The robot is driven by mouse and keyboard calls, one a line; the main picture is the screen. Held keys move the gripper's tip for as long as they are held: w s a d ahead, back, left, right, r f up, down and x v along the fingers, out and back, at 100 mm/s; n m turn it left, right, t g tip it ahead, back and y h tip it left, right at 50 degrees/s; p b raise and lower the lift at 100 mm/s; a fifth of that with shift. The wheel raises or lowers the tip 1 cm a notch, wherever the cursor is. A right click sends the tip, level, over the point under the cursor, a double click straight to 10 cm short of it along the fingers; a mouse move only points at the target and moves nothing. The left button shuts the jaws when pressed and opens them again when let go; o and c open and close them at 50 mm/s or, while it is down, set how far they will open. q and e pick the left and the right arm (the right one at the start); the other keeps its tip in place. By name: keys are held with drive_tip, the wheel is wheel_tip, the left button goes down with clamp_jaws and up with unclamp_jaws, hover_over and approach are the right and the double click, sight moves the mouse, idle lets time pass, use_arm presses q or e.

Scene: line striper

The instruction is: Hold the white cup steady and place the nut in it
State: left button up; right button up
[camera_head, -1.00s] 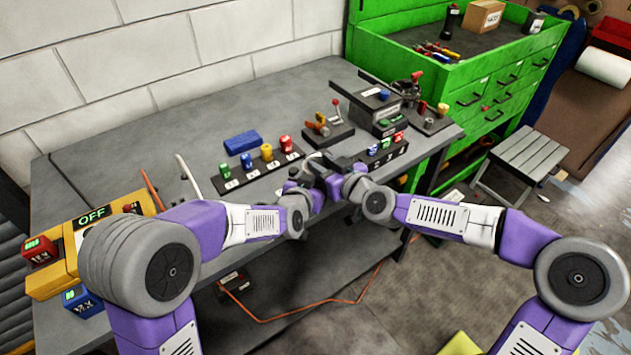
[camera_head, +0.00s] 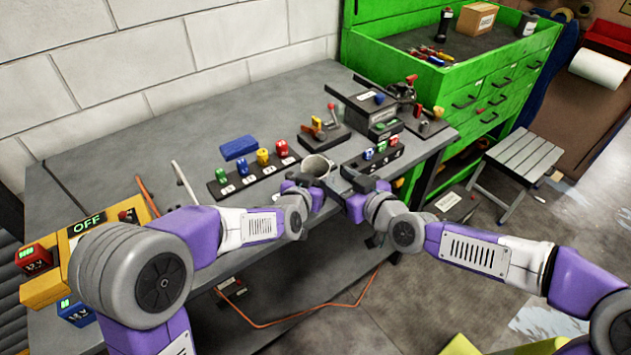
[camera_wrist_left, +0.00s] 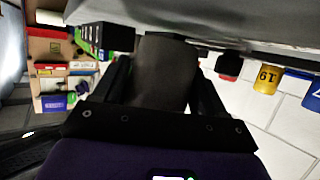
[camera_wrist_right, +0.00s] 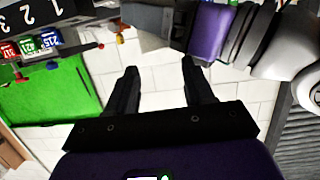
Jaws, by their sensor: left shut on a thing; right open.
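The white cup (camera_head: 318,164) looks light grey and stands upright with its mouth up at the bench's front edge. My left gripper (camera_head: 308,180) is shut on it. In the left wrist view the cup (camera_wrist_left: 165,75) fills the space between the fingers and looks dark. My right gripper (camera_head: 346,178) is just right of the cup. It is open, with nothing between its fingers in the right wrist view (camera_wrist_right: 160,82). I see no nut in any view; the inside of the cup is too small to make out.
A blue block (camera_head: 239,147) and a small lever device (camera_head: 325,128) are further back. Bare bench (camera_head: 115,150) lies to the left.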

use_arm(q)
drive_tip(key=shift+w+a+r, duration=0.1)
drive_tip(key=shift+w+r, duration=0.1)
use_arm(e)
drive_tip(key=shift+s+f, duration=0.1)
drive_tip(key=shift+s, duration=0.3)
use_arm(q)
drive_tip(key=o, duration=1.1)
use_arm(e)
drive_tip(key=shift+a, duration=0.1)
use_arm(q)
drive_tip(key=shift+s, duration=0.1)
drive_tip(key=v, duration=1.2)
drive_tip(key=shift+f, duration=0.15)
use_arm(e)
drive_tip(key=shift+w, duration=0.15)
